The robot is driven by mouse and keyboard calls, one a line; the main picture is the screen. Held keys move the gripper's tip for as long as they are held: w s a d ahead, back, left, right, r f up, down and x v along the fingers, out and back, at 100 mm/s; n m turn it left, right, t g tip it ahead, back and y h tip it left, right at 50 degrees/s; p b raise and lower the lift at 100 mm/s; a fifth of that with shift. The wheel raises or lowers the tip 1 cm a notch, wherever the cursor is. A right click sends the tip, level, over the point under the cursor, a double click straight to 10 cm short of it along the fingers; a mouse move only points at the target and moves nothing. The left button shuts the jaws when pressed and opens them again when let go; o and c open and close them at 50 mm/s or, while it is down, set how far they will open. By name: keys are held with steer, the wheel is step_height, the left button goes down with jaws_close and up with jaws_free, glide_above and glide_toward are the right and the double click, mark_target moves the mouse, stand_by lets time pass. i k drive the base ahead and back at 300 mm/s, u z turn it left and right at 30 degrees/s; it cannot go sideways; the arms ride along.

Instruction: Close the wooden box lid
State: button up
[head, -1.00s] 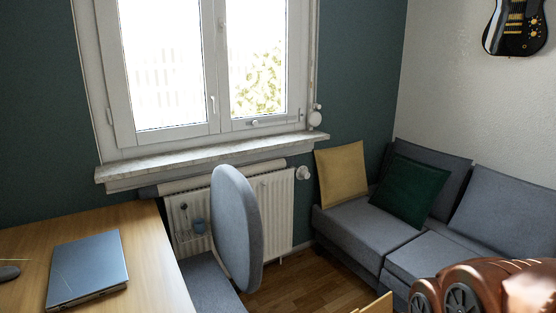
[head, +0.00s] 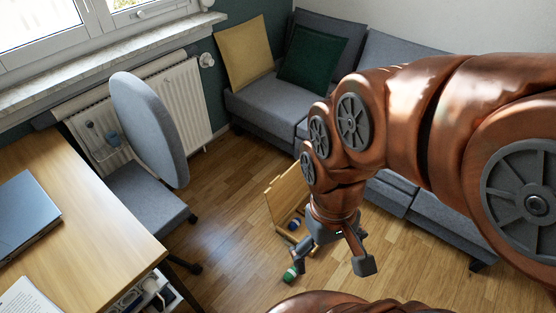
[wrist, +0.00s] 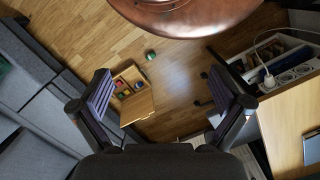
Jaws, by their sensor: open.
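A wooden box stands on the floor in front of the sofa, its lid (head: 286,193) raised upright in the head view. In the wrist view the open box (wrist: 118,76) shows small coloured things inside, with the lid (wrist: 137,106) standing off one side. My gripper (head: 333,258) is open and empty, pointing down above the floor, and covers part of the box in the head view. In the wrist view the box lies between the spread fingers (wrist: 160,88), closer to the left one, and well below them.
A green round object (head: 290,274) lies on the floor near the box. A grey sofa (head: 262,103) stands behind, a grey chair (head: 150,195) and wooden desk (head: 75,215) to the left. Wooden floor (head: 225,245) between chair and box is clear.

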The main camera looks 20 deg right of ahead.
mark_target(284, 192)
steer(key=u, duration=0.4)
steer(key=i, duration=0.7)
steer(key=u, duration=0.5)
